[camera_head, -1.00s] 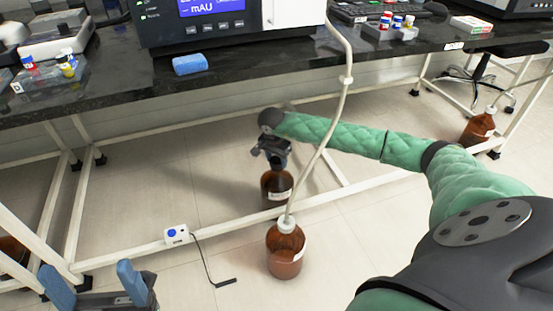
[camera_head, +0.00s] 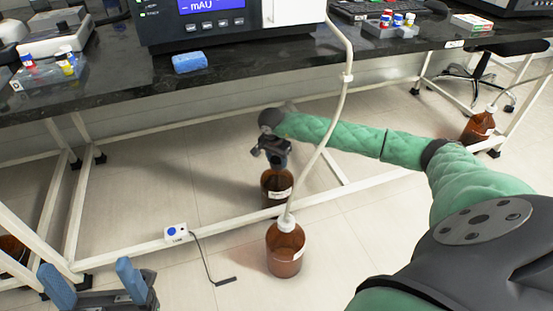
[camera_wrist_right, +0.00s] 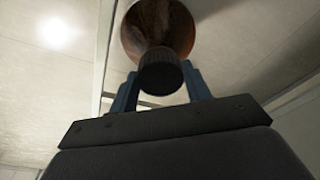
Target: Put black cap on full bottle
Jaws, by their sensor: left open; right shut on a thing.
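A brown bottle (camera_head: 277,192) with a white label stands on the floor under the bench. My right gripper (camera_head: 273,160) is directly above its top. In the right wrist view, the gripper (camera_wrist_right: 160,90) is shut on a ribbed black cap (camera_wrist_right: 160,72). The cap lines up with the neck of the brown bottle (camera_wrist_right: 158,28) beyond it; I cannot tell whether it is seated or only touching. The cap is too dark to make out in the head view. My left gripper (camera_head: 95,282) is open and empty at the lower left.
A second brown bottle (camera_head: 285,255) with a white cap and tube (camera_head: 332,130) stands in front. A white bench rail (camera_head: 225,235) runs past the bottles. A small white box (camera_head: 175,233) with a cable is to the left. Another brown bottle (camera_head: 477,128) is far right.

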